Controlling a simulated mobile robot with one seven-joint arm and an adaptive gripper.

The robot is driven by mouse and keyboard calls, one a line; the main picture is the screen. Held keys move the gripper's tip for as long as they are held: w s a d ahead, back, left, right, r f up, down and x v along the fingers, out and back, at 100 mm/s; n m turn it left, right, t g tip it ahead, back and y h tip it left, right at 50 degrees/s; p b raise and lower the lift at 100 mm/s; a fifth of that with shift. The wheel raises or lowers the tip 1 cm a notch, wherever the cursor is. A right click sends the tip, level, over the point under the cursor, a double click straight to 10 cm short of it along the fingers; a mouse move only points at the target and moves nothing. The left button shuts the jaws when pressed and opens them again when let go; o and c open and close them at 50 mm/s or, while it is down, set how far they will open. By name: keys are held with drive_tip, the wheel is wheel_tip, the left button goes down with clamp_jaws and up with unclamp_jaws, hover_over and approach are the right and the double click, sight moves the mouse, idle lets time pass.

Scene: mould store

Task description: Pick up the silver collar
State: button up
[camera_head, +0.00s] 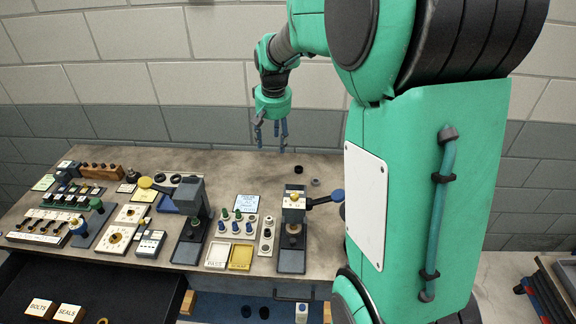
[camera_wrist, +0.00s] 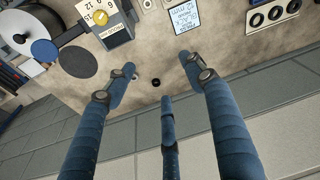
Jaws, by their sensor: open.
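A small grey ring, which looks like the silver collar (camera_head: 316,182), lies flat on the workbench (camera_head: 336,240) near its back edge in the head view. A small black piece (camera_head: 298,169) lies just behind the collar and appears between the fingers in the wrist view (camera_wrist: 155,82).
A small press (camera_head: 292,258) with a blue-tipped lever stands in front of the collar. A taller press (camera_head: 190,238), pass and scrap trays (camera_head: 241,257) and a blue-edged card (camera_head: 246,203) are left. A block wall (camera_head: 220,85) rises behind. The bench around the collar is mostly bare.

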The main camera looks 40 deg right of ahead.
drive_tip(key=w+d+f+m+g, duration=0.1)
drive_tip(key=w+d+f, duration=0.2)
drive_tip(key=d+f, duration=0.8)
drive_tip(key=m+g+y+p, duration=0.1)
drive_tip(key=m, duration=0.1)
hover_over(316, 181)
wheel_tip(316, 181, down, 10)
drive_tip(key=r, duration=0.1)
drive_tip(key=shift+w+f, duration=0.15)
drive_tip(key=shift+f, duration=0.1)
drive_tip(key=shift+f+b, duration=0.35)
drive_tip(key=shift+f, duration=3.95)
drive_tip(key=shift+f, duration=0.1)
drive_tip(key=shift+f+b, duration=0.3)
drive_tip(key=shift+f, duration=2.2)
